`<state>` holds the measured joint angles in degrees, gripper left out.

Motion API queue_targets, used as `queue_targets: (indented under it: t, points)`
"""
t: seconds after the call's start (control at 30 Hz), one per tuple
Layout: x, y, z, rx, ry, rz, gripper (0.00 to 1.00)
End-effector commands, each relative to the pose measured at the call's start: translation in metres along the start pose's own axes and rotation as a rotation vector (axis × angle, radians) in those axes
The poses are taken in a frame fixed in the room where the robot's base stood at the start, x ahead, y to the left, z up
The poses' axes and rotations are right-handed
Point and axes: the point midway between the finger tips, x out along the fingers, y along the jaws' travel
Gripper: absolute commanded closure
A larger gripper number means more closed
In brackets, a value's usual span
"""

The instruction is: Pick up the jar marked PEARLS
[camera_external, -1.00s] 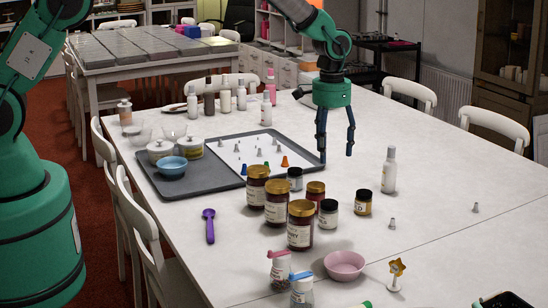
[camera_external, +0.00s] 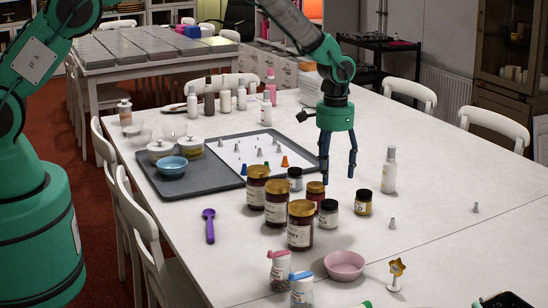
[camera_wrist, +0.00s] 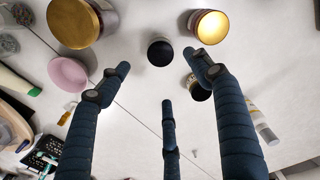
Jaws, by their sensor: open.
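Two small jars with dark lids stand near my gripper (camera_external: 337,174). One, a pale-labelled jar (camera_external: 328,214), is probably the PEARLS jar, but its label is too small to read surely. Its black lid shows in the wrist view (camera_wrist: 160,51) at upper centre, between and beyond my fingertips. The other, a jar with golden contents (camera_external: 362,203), is to its right; its lid is partly behind a finger in the wrist view (camera_wrist: 199,92). A third dark-lidded jar (camera_external: 295,179) stands further back. My gripper is open, empty, pointing down above the table behind the pale-labelled jar.
Tall gold-lidded jars (camera_external: 300,227) and a smaller gold-lidded jar (camera_external: 316,191) crowd the left side. A white bottle (camera_external: 389,170) stands right. A pink bowl (camera_external: 344,266) is in front. A grey tray (camera_external: 222,175) lies behind left. The right tabletop is mostly clear.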

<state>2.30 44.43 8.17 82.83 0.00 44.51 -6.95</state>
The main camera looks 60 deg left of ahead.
Motion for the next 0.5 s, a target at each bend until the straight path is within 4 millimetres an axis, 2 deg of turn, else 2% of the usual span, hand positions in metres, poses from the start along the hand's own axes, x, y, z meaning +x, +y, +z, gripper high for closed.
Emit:
queue_targets:
  t: [0.03,0.23,0.5]
  points:
    - [0.010,0.000,0.001,0.000,-0.004,0.000,0.35]
    - [0.040,0.000,0.001,0.000,-0.003,0.000,0.35]
    - [0.058,0.000,0.001,0.000,-0.001,0.000,0.35]
